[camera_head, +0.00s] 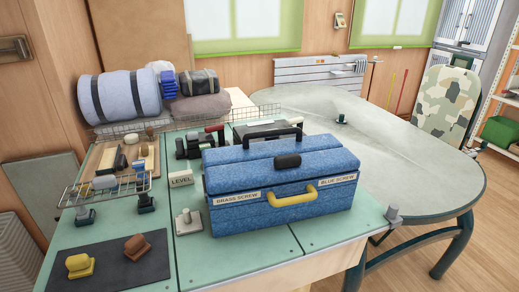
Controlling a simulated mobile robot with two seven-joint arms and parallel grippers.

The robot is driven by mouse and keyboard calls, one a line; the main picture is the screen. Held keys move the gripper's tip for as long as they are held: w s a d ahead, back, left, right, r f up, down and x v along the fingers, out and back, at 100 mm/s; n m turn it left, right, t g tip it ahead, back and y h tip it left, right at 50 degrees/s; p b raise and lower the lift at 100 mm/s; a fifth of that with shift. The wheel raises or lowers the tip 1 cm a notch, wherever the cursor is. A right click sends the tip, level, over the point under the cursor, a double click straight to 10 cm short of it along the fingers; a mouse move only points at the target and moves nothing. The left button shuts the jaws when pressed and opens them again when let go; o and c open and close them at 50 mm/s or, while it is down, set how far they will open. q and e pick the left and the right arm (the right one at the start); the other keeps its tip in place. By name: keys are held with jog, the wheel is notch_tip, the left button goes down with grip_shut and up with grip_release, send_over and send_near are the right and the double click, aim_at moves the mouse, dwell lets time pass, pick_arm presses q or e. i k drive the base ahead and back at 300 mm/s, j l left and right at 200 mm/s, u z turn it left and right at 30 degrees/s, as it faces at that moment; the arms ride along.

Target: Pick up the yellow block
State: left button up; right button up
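A yellow block (79,265) sits on a dark mat (108,262) at the front left of the green-topped bench. It has a wide flat base and a rounded knob on top. Nothing covers it. A brown block (136,246) of similar shape sits on the same mat, to its right and a little farther back. Neither of my grippers shows in the head view.
A blue toolbox (270,205) with a yellow handle stands right of the mat, labelled BRASS SCREW and BLUE SCREW. A wire rack (75,192) with small items stands behind the mat.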

aim_at(79, 265)
jog(key=u, duration=1.4)
jog(key=j+u, duration=0.2)
jog(key=j, duration=0.6)
jog(key=i, duration=0.05)
